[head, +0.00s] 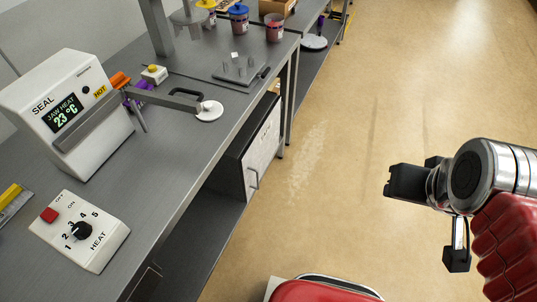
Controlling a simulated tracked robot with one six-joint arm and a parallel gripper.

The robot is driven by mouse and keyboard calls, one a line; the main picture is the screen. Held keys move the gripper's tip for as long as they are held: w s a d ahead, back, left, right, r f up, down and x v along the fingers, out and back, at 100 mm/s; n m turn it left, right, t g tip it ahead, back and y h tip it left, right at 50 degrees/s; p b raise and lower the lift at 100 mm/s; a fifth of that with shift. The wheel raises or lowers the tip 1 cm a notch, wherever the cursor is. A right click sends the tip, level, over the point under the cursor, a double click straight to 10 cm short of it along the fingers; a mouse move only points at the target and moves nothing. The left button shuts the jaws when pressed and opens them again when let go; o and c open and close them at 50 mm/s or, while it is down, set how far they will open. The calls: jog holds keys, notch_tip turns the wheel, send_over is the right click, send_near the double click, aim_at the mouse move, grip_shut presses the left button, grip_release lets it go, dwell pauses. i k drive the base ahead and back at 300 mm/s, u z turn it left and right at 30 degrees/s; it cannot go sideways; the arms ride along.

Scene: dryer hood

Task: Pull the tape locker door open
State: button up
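A dark locker with a white door (262,146) sits under the bench, near the middle of the view. I take it for the tape locker; the print on its door is too small to read. The door looks shut against the dark body, and a thin grey bar handle (254,180) stands on its lower front. My gripper (398,182) is at the right, over the open floor and well apart from the handle. Its dark fingers are seen from the side and partly overlap, so their gap is unclear. Nothing shows held in it.
The grey bench (180,165) runs along the left, with its edge above the locker. A white seal machine (65,115) and a heat control box (80,230) stand on it. The tan floor (330,150) right of the locker is clear.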

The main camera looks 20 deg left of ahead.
aim_at(253, 162)
jog(key=z, duration=0.05)
jog(key=k, duration=1.35)
jog(key=u, duration=0.7)
jog(key=i, duration=1.5)
